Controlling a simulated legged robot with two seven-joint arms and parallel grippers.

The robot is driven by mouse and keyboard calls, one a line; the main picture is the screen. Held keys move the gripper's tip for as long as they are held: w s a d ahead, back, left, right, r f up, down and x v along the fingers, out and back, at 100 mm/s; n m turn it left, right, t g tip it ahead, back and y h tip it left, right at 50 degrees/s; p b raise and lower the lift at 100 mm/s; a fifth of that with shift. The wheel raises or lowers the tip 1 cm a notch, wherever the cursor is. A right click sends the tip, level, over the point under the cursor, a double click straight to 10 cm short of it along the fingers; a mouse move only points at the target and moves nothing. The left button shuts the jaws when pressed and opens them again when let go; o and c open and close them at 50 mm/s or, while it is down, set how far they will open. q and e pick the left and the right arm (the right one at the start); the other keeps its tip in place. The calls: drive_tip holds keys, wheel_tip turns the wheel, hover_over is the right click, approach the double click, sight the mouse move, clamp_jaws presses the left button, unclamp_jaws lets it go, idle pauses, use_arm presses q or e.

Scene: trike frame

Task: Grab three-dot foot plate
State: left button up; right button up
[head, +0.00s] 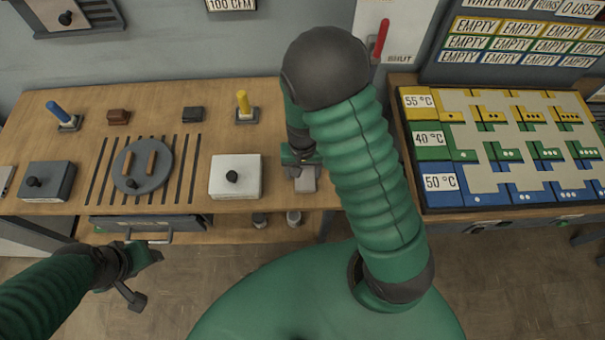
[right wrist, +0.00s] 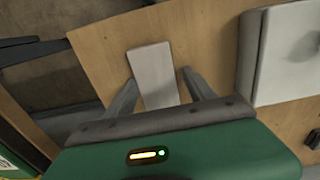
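A plain light-grey plate (right wrist: 152,75) lies on the wooden bench top near its edge, between the fingers of my right gripper (right wrist: 160,76). In the head view the plate (head: 304,181) shows just below my right gripper (head: 300,164). The right fingers are spread, one close along each side of the plate, with a small gap at the right finger. No dots can be made out on the plate, so I cannot tell whether it is the three-dot foot plate. My left gripper (head: 143,278) is open and empty in front of the bench drawer, far from the plate.
A white box with a black knob (head: 235,176) stands left of the plate. A round grey disc (head: 142,166) lies further left. A rack (head: 424,198) with yellow, green and blue dotted rows stands right. My right arm hides the bench between.

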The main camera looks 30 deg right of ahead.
drive_tip(key=shift+d+f, duration=0.1)
drive_tip(key=shift+d, duration=0.4)
drive_tip(key=c, duration=1)
drive_tip(key=shift+c, duration=0.9)
drive_tip(key=shift+a, duration=0.15)
clamp_jaws()
